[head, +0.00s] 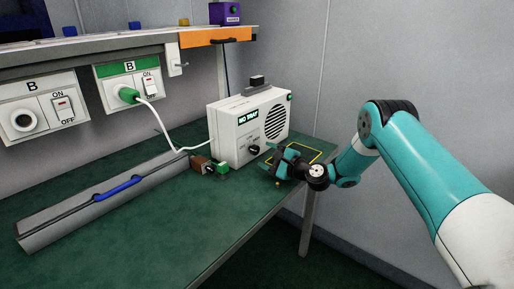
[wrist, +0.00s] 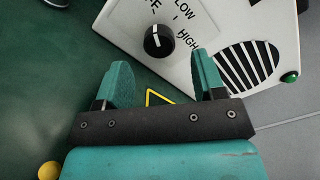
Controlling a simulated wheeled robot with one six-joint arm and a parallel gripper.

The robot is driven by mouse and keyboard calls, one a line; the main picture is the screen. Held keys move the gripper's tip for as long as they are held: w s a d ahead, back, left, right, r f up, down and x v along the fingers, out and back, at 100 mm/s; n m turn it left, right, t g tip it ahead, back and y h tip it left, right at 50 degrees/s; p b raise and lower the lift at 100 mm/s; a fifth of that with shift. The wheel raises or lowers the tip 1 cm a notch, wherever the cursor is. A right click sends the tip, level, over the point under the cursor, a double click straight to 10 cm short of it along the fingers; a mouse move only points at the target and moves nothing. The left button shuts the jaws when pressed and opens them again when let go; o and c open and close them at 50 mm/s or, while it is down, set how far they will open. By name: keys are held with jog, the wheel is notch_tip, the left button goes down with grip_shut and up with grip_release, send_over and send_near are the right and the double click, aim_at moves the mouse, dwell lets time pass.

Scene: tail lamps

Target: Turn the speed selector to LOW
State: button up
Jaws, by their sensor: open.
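The speed selector is a round black knob (wrist: 158,41) on the front of a white box unit (head: 238,138); it also shows in the head view (head: 254,150). The labels LOW and HIGH are printed right of the knob in the wrist view, and a cut-off label ending in F is above it. A white mark on the knob points roughly up, towards the cut-off label. My gripper (wrist: 162,78) is open and empty, its two teal fingers below the knob in the wrist view and apart from it. In the head view my gripper (head: 284,160) is close to the unit's front.
The unit stands on a green bench (head: 150,215) by a yellow outline (head: 318,158). A small yellow ball (wrist: 48,170) lies near the bench edge.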

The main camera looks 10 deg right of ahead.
aim_at(257, 151)
jog(key=x, duration=0.5)
jog(key=shift+w+a, duration=0.1)
jog(key=c, duration=0.9)
